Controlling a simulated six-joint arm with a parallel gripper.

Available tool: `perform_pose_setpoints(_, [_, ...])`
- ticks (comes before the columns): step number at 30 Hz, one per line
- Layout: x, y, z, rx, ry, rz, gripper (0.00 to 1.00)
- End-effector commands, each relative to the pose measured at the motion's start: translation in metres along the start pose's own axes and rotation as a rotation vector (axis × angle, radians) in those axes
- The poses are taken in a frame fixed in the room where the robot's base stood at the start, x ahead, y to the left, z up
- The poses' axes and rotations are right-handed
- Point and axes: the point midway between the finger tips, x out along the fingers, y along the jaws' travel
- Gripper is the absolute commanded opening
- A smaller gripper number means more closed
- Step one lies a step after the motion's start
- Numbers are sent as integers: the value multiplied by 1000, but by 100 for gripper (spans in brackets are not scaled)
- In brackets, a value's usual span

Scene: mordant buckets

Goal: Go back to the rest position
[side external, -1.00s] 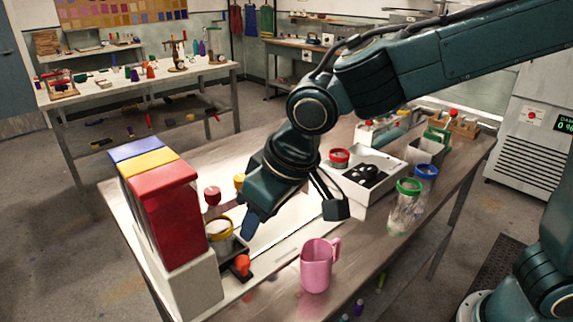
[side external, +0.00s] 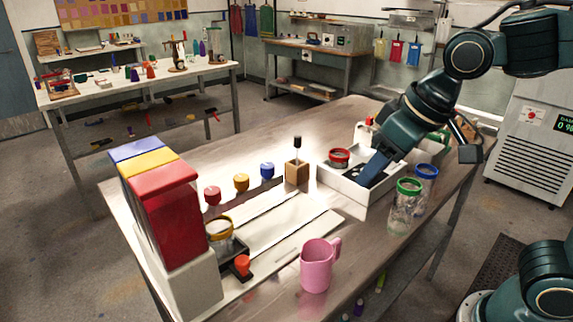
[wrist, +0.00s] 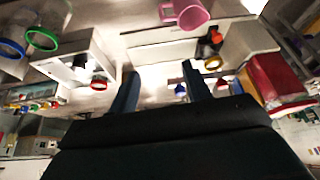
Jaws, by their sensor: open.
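My gripper (side external: 371,176) is in front of and above the white tray box (side external: 352,192) in the side view, with its fingers pointing down and left. In the wrist view its two fingers (wrist: 160,80) stand well apart with nothing between them. The fingers hide part of the white box in the side view. I cannot tell the exact height of the gripper over the box.
A pink jug (side external: 316,265), jars with a green ring (side external: 408,187) and a blue ring (side external: 427,171), and a wooden block (side external: 297,172) stand on the table. Red, yellow and blue bins (side external: 165,205) stand at the left. The pale board (side external: 285,232) is clear.

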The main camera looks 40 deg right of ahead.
Motion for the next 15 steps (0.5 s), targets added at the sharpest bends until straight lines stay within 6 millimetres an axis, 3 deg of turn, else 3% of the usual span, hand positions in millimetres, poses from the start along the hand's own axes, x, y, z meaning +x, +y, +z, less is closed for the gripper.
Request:
perform_pose_setpoints(6, [-22,34,42,49,28,29,48])
perform_pose_setpoints(15, [-34,55,91,85,49,63,48])
